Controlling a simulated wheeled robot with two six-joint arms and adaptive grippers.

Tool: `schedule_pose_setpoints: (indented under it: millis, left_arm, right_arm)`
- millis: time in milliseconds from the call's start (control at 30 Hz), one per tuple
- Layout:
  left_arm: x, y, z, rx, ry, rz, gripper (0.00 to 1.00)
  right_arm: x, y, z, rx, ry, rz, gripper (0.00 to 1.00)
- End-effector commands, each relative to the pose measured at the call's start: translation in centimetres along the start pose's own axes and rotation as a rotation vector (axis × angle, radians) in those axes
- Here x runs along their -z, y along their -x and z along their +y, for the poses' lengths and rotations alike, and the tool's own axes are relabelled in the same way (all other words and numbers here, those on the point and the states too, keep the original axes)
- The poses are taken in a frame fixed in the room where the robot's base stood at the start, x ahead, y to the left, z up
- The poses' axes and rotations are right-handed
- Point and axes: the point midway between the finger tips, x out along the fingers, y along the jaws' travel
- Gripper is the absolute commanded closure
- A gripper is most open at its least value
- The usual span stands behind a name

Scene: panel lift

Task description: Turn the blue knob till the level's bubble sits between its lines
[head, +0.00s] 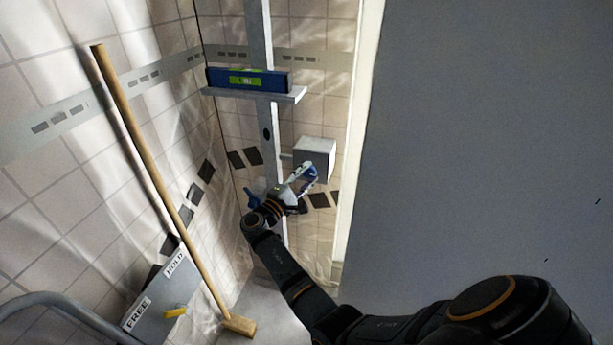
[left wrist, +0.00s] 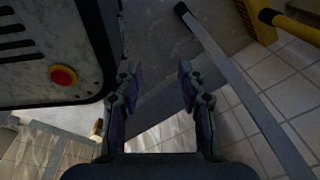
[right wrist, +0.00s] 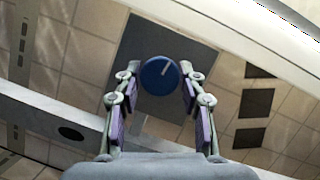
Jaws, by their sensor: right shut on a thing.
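The blue level (head: 219,80) lies on a pale ledge (head: 225,93) across the upright metal post; its green vial (head: 246,80) faces me, but the bubble is too small to place between the lines. The blue knob (right wrist: 159,78) is on the grey box (head: 316,150); in the right wrist view its white mark points up and slightly right. My right gripper (head: 310,176) is shut on the knob, with one finger on each side of it (right wrist: 160,84). In the head view the gripper mostly hides the knob. My left gripper (left wrist: 157,78) is open and empty, away from the level and knob.
A long wooden pole (head: 150,165) leans against the tiled left wall. A plate marked FREE and HOLD (head: 150,300) with a yellow handle (head: 175,312) stands at lower left. A large grey panel (head: 490,130) fills the right side. A grey rail (left wrist: 245,95) passes right of my left gripper.

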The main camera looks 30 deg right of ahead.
Motion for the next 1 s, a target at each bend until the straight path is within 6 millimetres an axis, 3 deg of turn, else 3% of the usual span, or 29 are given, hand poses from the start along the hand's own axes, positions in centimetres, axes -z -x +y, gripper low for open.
schedule_pose_setpoints:
  millis: [33, 67, 200, 567, 800, 900, 933, 1000]
  left_arm:
    - [0.0, 0.0, 0.0, 0.0, 0.0, 0.0, 0.6]
    - [0.0, 0.0, 0.0, 0.0, 0.0, 0.0, 0.6]
    - [0.0, 0.0, 0.0, 0.0, 0.0, 0.0, 0.6]
    - [-0.1, 0.0, -0.1, 0.001, 0.0, -0.001, 0.6]
    - [0.0, 0.0, 0.0, 0.0, 0.0, 0.0, 0.6]
    - [0.0, 0.1, 0.0, 0.0, 0.0, 0.0, 0.6]
    - [0.0, 0.1, 0.0, 0.0, 0.0, 0.0, 0.6]
    - [0.0, 0.1, 0.0, 0.0, 0.0, -0.001, 0.6]
  right_arm:
    - [0.0, -0.1, 0.2, -0.003, -0.002, -0.001, 0.91]
    - [0.0, -0.1, 0.2, -0.003, -0.002, -0.001, 0.56]
    - [0.0, -0.1, 0.1, -0.002, -0.002, -0.001, 0.38]
    - [-0.2, -0.1, 0.6, 0.0, -0.004, -0.001, 0.38]
    - [-2.0, -0.8, 5.6, -0.006, -0.012, -0.003, 0.38]
    - [-2.6, -1.1, 7.8, -0.01, -0.014, -0.002, 0.25]
    - [-2.8, -1.2, 8.2, -0.01, -0.013, -0.001, 0.26]
    - [-3.1, -1.3, 9.1, -0.008, -0.012, -0.001, 0.38]
